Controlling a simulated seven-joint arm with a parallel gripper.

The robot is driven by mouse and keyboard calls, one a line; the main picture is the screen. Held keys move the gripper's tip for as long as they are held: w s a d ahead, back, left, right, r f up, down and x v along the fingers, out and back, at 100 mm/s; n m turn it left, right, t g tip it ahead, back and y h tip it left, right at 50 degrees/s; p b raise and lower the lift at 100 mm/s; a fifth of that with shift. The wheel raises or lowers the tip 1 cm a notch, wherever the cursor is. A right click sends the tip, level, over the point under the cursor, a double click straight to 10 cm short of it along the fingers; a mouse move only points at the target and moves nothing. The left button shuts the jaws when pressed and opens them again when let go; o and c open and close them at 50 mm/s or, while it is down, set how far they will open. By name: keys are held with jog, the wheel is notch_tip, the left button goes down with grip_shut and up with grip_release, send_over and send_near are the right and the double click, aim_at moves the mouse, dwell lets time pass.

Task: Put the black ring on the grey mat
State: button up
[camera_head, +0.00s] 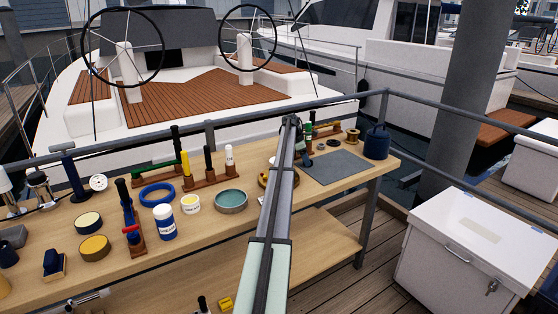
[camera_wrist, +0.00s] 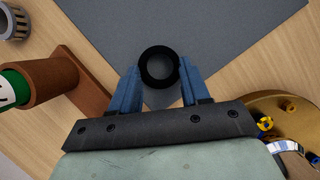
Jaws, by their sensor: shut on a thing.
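The black ring (camera_wrist: 158,83) is between the two blue fingertips of my gripper (camera_wrist: 160,70) in the wrist view. The gripper is shut on it, and grey shows through its hole. The grey mat (camera_wrist: 215,30) lies behind the ring in that view, with the ring over the mat's near corner. I cannot tell how high the ring is above it. In the head view the grey mat (camera_head: 338,168) lies flat at the right part of the workbench. My arm hides part of the area just left of it, and the ring is not clear there.
A brown wooden holder (camera_wrist: 88,75) with a green-ended item stands left of my gripper in the wrist view. A round wooden tray (camera_wrist: 262,105) with small parts is at right. In the head view a dark blue pot (camera_head: 377,142) stands right of the mat. The mat's middle is bare.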

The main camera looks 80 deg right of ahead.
jog(key=shift+f, duration=0.2)
jog(key=o, duration=1.4)
jog(key=v, duration=1.3)
jog(key=shift+w+r, duration=0.2)
jog(key=shift+r, duration=0.15)
jog(key=shift+a, duration=0.1)
